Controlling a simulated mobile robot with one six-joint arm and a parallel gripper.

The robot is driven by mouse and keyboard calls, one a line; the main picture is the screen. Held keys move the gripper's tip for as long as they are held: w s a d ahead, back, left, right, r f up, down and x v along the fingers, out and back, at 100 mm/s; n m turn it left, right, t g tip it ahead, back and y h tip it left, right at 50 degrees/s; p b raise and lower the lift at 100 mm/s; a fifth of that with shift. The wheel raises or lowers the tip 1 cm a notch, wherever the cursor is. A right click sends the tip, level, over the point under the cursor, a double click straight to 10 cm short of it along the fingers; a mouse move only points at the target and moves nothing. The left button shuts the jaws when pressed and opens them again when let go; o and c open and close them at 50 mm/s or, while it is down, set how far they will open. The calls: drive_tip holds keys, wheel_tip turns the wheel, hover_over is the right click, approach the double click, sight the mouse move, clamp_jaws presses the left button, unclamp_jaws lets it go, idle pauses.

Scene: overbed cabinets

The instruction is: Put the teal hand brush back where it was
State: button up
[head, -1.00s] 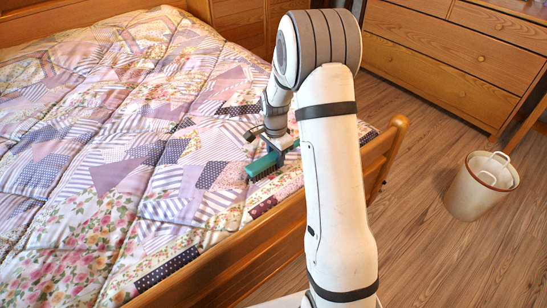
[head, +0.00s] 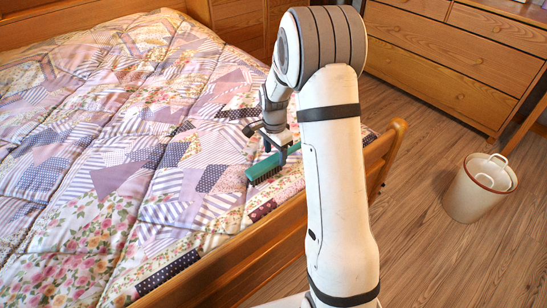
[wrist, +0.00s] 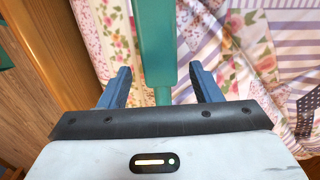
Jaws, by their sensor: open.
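The teal hand brush (head: 265,166) lies on the patchwork quilt near the bed's wooden edge, dark bristles on its near side. In the wrist view the brush (wrist: 157,45) extends away from my gripper, its narrower handle end lying between the two fingers. My gripper (head: 277,150) is just above the handle end of the brush. In the wrist view its blue fingers (wrist: 162,85) are open, with a gap on each side of the handle. The far side of the handle is hidden by my arm in the head view.
The bed (head: 110,150) fills the left, with a wooden side rail (head: 235,265) and a post beside my arm. A white lidded bin (head: 480,188) stands on the wooden floor at right. A wooden drawer chest (head: 450,55) is behind it. The quilt left of the brush is clear.

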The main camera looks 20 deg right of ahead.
sight(275, 158)
wheel_tip(275, 158, up, 9)
drive_tip(key=p, duration=0.2)
drive_tip(key=s+a+r+n, duration=0.1)
drive_tip(key=s+n, duration=0.3)
drive_tip(key=s, duration=0.5)
drive_tip(key=s+a+r+n, duration=0.2)
drive_tip(key=s+r+n, duration=0.2)
drive_tip(key=s, duration=0.5)
drive_tip(key=s+a+r+n+t, duration=0.1)
drive_tip(key=s+r+n, duration=0.2)
drive_tip(key=s, duration=0.6)
drive_tip(key=n, duration=0.2)
drive_tip(key=shift+a+r+n, duration=0.2)
drive_tip(key=shift+a+n, duration=0.05)
drive_tip(key=shift+n, duration=0.05)
drive_tip(key=shift+c, duration=0.6)
